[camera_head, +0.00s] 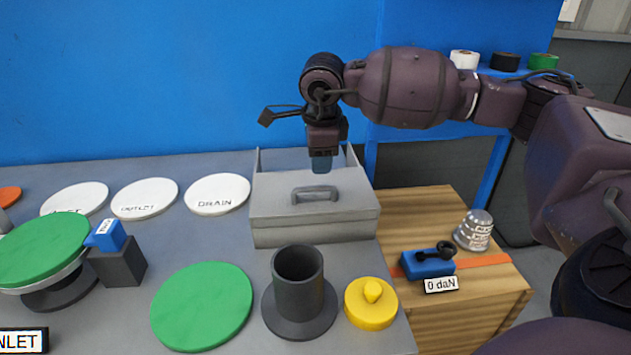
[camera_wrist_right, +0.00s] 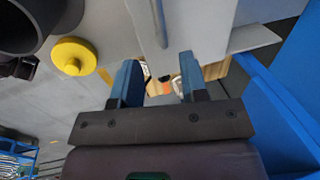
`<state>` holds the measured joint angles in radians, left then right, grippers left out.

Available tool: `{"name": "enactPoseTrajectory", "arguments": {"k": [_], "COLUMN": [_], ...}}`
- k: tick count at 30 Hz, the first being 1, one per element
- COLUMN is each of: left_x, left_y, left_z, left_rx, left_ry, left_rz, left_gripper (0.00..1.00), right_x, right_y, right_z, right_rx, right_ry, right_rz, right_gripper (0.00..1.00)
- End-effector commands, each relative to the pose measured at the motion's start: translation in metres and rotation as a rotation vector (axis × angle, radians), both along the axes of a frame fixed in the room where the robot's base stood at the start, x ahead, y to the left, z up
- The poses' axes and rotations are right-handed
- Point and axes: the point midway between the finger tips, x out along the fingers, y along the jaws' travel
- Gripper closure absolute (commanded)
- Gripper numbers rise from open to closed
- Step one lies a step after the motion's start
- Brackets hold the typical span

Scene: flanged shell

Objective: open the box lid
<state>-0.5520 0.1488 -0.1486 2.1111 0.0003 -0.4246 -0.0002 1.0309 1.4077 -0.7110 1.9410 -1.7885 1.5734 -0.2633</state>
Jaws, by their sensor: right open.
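A light grey box (camera_head: 315,233) stands on the grey table in the head view. Its flat lid (camera_head: 350,200) lies closed over the front part and carries a grey bar handle (camera_head: 315,194). Two thin upright pieces rise at the back of the box. My right gripper (camera_head: 321,166) points down above the rear of the lid, behind the handle as seen from the head. In the right wrist view, the right gripper's two blue fingers (camera_wrist_right: 157,78) are apart with nothing between them. Grey panels of the box (camera_wrist_right: 190,25) show beyond them. My left gripper is not in view.
A dark flanged pipe (camera_head: 298,285) and a yellow knobbed lid (camera_head: 371,303) stand in front of the box. A green disc (camera_head: 202,306) and white labelled discs (camera_head: 217,194) lie to the left. A wooden crate (camera_head: 425,207) with a blue device (camera_head: 428,265) stands right.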

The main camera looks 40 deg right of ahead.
Motion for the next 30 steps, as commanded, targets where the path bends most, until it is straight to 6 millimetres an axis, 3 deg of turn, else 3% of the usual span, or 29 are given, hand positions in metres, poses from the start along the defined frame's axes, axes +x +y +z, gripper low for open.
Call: {"name": "enactPoseTrajectory", "arguments": {"k": [3,12,26,30], "left_x": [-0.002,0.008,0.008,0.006], "left_y": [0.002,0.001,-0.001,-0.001], "left_z": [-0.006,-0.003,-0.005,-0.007], "left_rx": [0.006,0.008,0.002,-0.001], "left_ry": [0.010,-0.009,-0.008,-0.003], "left_rz": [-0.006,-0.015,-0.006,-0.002], "left_gripper": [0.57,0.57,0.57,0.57], "right_x": [0.004,0.011,0.012,0.012], "right_y": [-0.002,-0.006,-0.007,-0.007], "right_z": [-0.027,-0.065,-0.073,-0.073], "right_rx": [0.002,0.002,0.003,0.002], "right_ry": [0.008,0.005,0.001,0.001], "right_rz": [0.000,-0.001,0.000,0.000], "right_gripper": [0.60,0.60,0.60,0.80]}}
